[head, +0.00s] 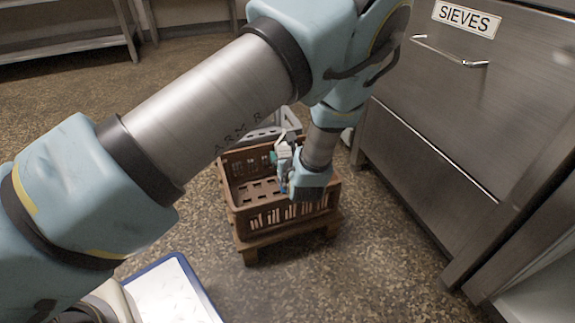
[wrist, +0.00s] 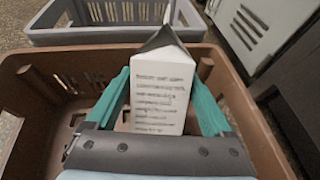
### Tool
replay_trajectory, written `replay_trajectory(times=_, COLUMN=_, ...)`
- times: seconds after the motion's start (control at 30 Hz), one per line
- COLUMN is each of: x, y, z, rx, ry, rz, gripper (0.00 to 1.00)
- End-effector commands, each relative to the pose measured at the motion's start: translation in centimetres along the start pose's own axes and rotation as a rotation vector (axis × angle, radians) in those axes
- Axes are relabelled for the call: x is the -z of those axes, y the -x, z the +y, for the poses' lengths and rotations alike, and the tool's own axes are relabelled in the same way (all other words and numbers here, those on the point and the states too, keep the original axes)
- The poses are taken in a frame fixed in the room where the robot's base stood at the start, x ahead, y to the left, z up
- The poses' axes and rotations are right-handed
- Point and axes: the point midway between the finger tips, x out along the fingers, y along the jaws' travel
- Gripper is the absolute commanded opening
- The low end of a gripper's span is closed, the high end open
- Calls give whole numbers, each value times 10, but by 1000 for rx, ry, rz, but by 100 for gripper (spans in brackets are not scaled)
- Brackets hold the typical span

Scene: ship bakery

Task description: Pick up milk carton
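The milk carton (wrist: 163,88) is a white box with dark printed lines on its face and a dark, peaked top. In the wrist view it stands between the two teal fingers of my gripper (wrist: 161,75). The fingertips lie close along both of its sides; I cannot tell whether they press on it. In the head view, my gripper (head: 281,160) reaches down into the brown crate (head: 240,222), with the white carton (head: 284,150) small beside it. The carton's lower end is partly hidden by the gripper body, and its contact with the crate floor is unclear.
The brown crate rests on a low wooden stand (head: 249,244). A grey crate (head: 258,135) stands just behind it. A steel cabinet marked SIEVES (head: 440,110) is close on the right. A white, blue-edged surface (head: 172,293) is at lower left. The speckled floor is clear in front.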

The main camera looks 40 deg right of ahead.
Motion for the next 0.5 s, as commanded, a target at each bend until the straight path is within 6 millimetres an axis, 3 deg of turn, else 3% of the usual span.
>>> replay_trajectory(times=0.07, x=0, y=0, z=0, rx=0, ry=0, rz=0, gripper=75)
replay_trajectory(times=0.5, x=0, y=0, z=0, rx=0, ry=0, rz=0, gripper=26)
